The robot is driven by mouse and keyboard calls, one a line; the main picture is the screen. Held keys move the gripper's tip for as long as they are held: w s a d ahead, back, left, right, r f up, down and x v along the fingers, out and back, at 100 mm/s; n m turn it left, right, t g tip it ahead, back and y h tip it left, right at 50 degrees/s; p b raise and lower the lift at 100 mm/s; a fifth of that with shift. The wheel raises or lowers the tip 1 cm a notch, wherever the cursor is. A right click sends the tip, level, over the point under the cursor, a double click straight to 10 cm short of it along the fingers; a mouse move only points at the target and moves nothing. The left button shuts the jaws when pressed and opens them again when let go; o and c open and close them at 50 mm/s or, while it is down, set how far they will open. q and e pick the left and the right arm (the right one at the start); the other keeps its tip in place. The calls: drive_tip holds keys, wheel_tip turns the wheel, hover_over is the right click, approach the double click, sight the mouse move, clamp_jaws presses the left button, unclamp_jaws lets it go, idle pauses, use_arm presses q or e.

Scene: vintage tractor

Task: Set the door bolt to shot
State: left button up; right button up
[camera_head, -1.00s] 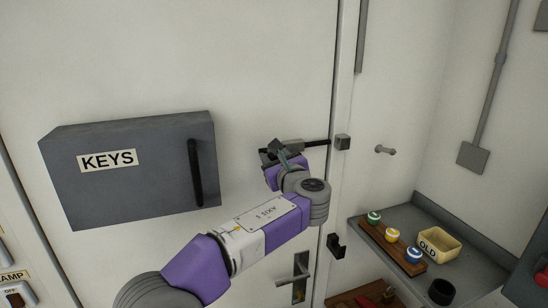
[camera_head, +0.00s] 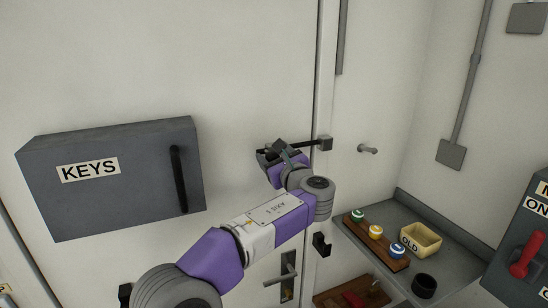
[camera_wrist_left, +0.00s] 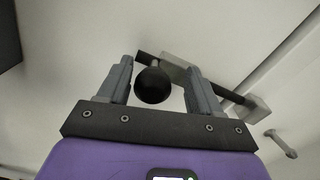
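The door bolt's dark rod (camera_head: 305,146) runs along the white door to a grey keeper block (camera_head: 325,143) on the frame. In the left wrist view the rod (camera_wrist_left: 232,95) leaves a pale grey housing (camera_wrist_left: 176,68) and reaches the keeper (camera_wrist_left: 257,108); how deep it sits there I cannot tell. The bolt's round black knob (camera_wrist_left: 153,84) shows between the fingers of my left gripper (camera_wrist_left: 161,85), nearer the left finger, with a gap on the right. My left gripper (camera_head: 279,152) is open at the bolt and hides the housing in the head view. My right gripper is not in view.
A grey KEYS box (camera_head: 112,178) sticks out from the door at left. A door handle (camera_head: 283,277) is below my arm. A peg (camera_head: 368,149) is on the wall right of the frame. A shelf (camera_head: 452,252) holds several coloured knobs and a yellow OLD tray (camera_head: 421,238).

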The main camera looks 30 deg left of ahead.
use_arm(q)
drive_tip(key=shift+s, duration=0.1)
drive_tip(key=shift+s+d+f, duration=0.1)
drive_tip(key=shift+s+d, duration=0.05)
drive_tip(key=shift+d, duration=0.05)
drive_tip(key=b+v, duration=0.2)
drive_tip(key=v, duration=0.5)
